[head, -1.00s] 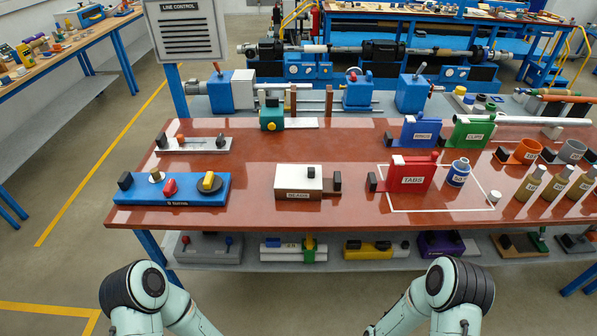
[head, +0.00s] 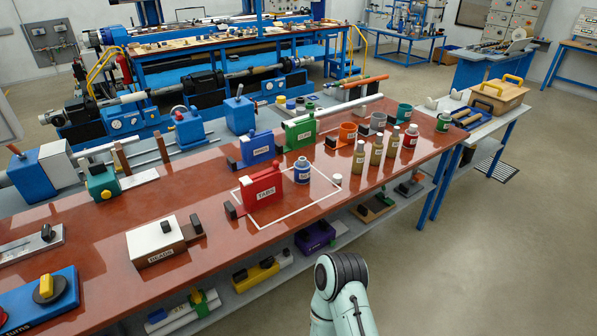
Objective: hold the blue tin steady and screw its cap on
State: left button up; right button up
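The blue tin (head: 302,171) stands upright on the red-brown bench, inside a white outlined area, just right of the red TABS block (head: 263,189). Its top looks grey and has no cap that I can make out. A small white round piece (head: 338,180) sits to its right near the outline's edge; it may be the cap, but I cannot tell for sure. Neither gripper is in view; only a pale arm link of mine shows at the bottom.
Several bottles (head: 376,151) stand right of the outlined area. Behind the tin are a green holder (head: 300,132) and a blue holder (head: 257,148). A white BEADS box (head: 156,241) sits to the left. The bench's front edge is clear before the tin.

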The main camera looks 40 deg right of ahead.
aim_at(302, 169)
jog(key=i+l+z, duration=0.1)
jog(key=z, duration=1.4)
jog(key=i+l+u, duration=0.1)
jog(key=u, duration=0.6)
jog(key=i+l+u, duration=0.1)
jog(key=l+u, duration=0.35)
jog(key=i+l+u, duration=0.1)
jog(key=l+u, duration=0.7)
jog(key=l, duration=0.7)
jog(key=k+l, duration=0.1)
jog(key=l, duration=0.45)
jog(key=l+u, duration=0.1)
jog(key=l, duration=0.4)
jog(key=k, duration=0.05)
